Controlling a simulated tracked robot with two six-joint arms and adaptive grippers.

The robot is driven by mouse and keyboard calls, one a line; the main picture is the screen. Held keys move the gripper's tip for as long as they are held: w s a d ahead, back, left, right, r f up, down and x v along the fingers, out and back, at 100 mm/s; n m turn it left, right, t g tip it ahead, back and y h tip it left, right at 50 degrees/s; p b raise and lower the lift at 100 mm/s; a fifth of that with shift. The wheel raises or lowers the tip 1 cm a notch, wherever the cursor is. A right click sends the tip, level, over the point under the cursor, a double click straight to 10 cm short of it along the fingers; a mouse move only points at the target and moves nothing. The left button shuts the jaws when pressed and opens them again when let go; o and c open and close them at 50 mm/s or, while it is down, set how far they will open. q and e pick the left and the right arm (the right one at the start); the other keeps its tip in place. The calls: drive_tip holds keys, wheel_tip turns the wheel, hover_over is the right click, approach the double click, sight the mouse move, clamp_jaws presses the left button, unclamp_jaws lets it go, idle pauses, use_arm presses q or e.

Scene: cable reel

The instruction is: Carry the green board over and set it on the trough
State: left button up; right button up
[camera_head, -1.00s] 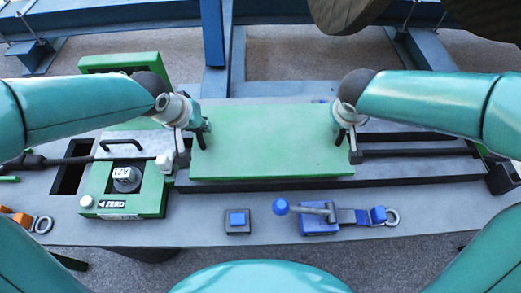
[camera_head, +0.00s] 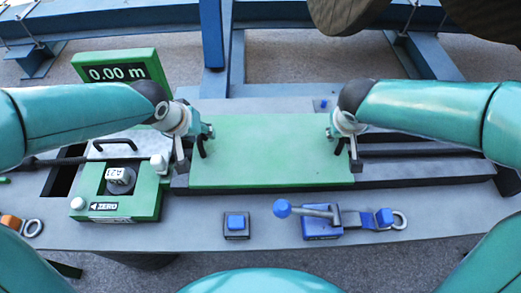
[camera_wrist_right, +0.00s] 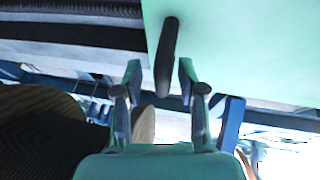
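The green board (camera_head: 270,155) lies flat along the dark trough (camera_head: 420,172) on the bench, covering its left part. A black handle stands near each end of the board. My left gripper (camera_head: 193,145) is at the left handle, its fingers apart. My right gripper (camera_head: 345,145) is at the right handle (camera_wrist_right: 168,55). In the right wrist view the right gripper (camera_wrist_right: 160,85) has its fingers apart, one on each side of the handle, with gaps showing. Whether the board's underside fully touches the trough is hidden.
A green meter box (camera_head: 135,205) with a ZERO label stands left of the board, a 0.00 m display (camera_head: 118,72) behind it. A blue button (camera_head: 236,222) and a blue lever clamp (camera_head: 320,220) sit in front. A blue post (camera_head: 212,35) rises behind.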

drive_tip(key=shift+a, duration=0.1)
drive_tip(key=shift+r, duration=0.15)
use_arm(q)
drive_tip(key=v, duration=1.1)
drive_tip(key=shift+s+r, duration=0.15)
drive_tip(key=shift+r, duration=0.2)
use_arm(e)
drive_tip(key=v, duration=1.1)
drive_tip(key=shift+s+r, duration=0.15)
drive_tip(key=shift+r, duration=0.1)
